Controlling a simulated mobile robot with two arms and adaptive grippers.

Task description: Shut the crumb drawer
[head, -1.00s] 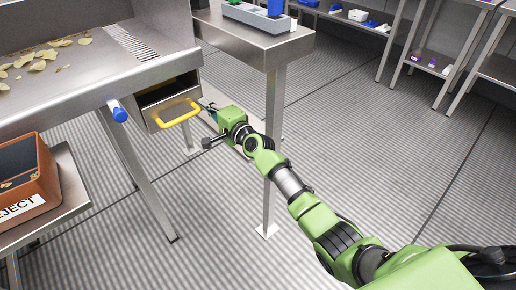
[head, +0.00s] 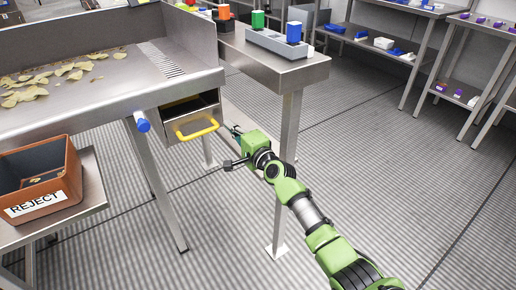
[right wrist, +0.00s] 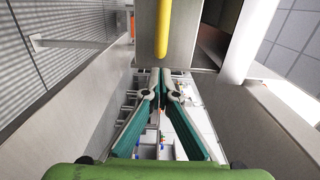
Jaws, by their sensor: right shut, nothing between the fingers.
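The crumb drawer (head: 180,130) with its yellow bar handle (head: 197,131) hangs under the steel sorting table (head: 100,105). It stands open, with its dark inside showing above the front. My right gripper (head: 233,132) is just to the right of the handle in the head view, shut and empty. In the right wrist view its fingers (right wrist: 160,75) meet just below a steel panel (right wrist: 147,45) that carries the yellow handle (right wrist: 163,25). I cannot tell whether the fingertips touch the drawer. My left gripper is not in view.
A steel side table (head: 270,65) with a grey block rack (head: 275,43) stands right of the drawer; its leg (head: 285,170) is close to my right arm. A reject bin (head: 45,185) sits on a low shelf at left. The ribbed floor at right is clear.

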